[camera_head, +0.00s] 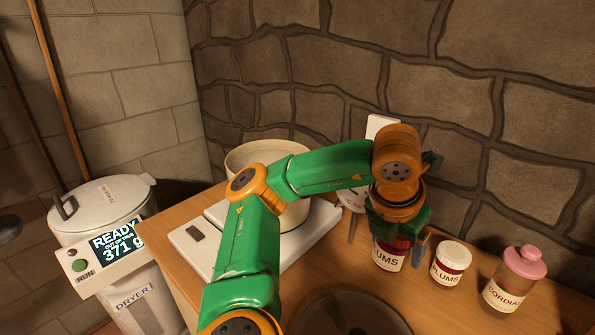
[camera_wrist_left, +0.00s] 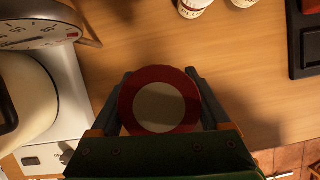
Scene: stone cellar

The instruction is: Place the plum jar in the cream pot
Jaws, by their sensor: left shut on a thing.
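My left gripper (camera_head: 398,232) is shut on a plum jar (camera_head: 389,258), whose label partly shows as "UMS". In the left wrist view the jar's round red lid with a pale centre (camera_wrist_left: 160,106) sits between the fingers (camera_wrist_left: 162,100). I cannot tell whether the jar touches the counter. The cream pot (camera_head: 300,215) stands to the left on a white scale-like base (camera_head: 190,238), partly hidden behind my left arm. Its side also shows at the left edge of the wrist view (camera_wrist_left: 22,95). My right gripper is not in view.
A second jar labelled "PLUMS" (camera_head: 451,264) and a pink-topped cordial bottle (camera_head: 513,280) stand to the right on the wooden counter (camera_head: 555,300). A dial (camera_wrist_left: 40,32) is beside the pot. A white dryer (camera_head: 105,212) stands left of the counter. A stone wall is behind.

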